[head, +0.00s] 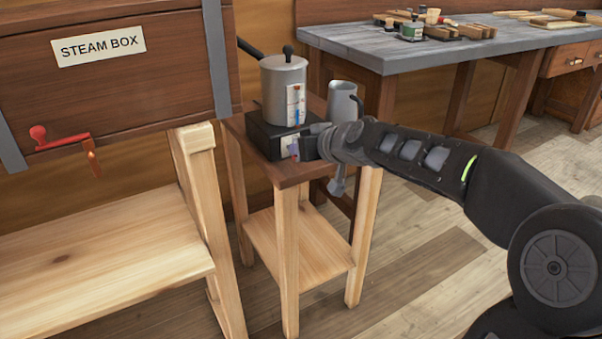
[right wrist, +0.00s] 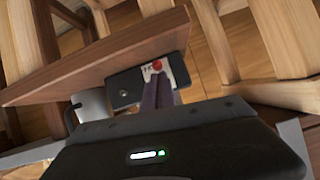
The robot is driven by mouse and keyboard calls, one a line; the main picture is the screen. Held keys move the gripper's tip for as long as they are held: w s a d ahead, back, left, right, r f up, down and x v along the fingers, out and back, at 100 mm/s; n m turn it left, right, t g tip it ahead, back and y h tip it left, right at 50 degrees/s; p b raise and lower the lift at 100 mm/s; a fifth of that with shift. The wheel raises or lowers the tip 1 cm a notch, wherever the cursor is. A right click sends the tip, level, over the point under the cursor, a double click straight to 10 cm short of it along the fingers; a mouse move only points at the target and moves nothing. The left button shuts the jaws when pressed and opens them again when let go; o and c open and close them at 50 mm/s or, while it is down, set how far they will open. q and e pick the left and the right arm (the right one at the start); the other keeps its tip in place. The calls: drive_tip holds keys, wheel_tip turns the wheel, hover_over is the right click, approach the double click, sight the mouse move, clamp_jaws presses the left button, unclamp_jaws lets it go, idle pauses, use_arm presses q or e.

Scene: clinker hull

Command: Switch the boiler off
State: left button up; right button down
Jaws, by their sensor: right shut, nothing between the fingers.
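The boiler (head: 283,85) is a grey metal cylinder with a black-knobbed lid and a gauge strip on its front. It stands on a black base (head: 262,135) on a small wooden stand. In the right wrist view the base (right wrist: 125,86) carries a pale switch plate (right wrist: 147,72) with a red round spot (right wrist: 157,65). My right gripper (head: 297,148) is shut and empty, its tips at the front of the base. In the right wrist view its fingers (right wrist: 158,84) overlap the plate's lower edge; I cannot tell whether they touch. My left gripper is out of view.
A grey metal mug (head: 342,101) stands on the stand (head: 290,172) behind my right wrist. The steam box (head: 120,75) with a red valve handle (head: 60,138) is at left. A grey-topped workbench (head: 390,50) with tools is behind. Open floor lies at lower right.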

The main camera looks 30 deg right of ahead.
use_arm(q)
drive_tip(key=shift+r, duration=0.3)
use_arm(e)
drive_tip(key=shift+r, duration=0.1)
use_arm(q)
drive_tip(key=shift+p, duration=0.3)
use_arm(e)
drive_tip(key=shift+w, duration=0.15)
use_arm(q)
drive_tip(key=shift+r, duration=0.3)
use_arm(e)
drive_tip(key=shift+w+r, duration=0.3)
drive_tip(key=shift+w, duration=0.3)
use_arm(q)
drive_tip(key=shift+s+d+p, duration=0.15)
drive_tip(key=shift+p, duration=0.15)
use_arm(e)
drive_tip(key=shift+r, duration=0.1)
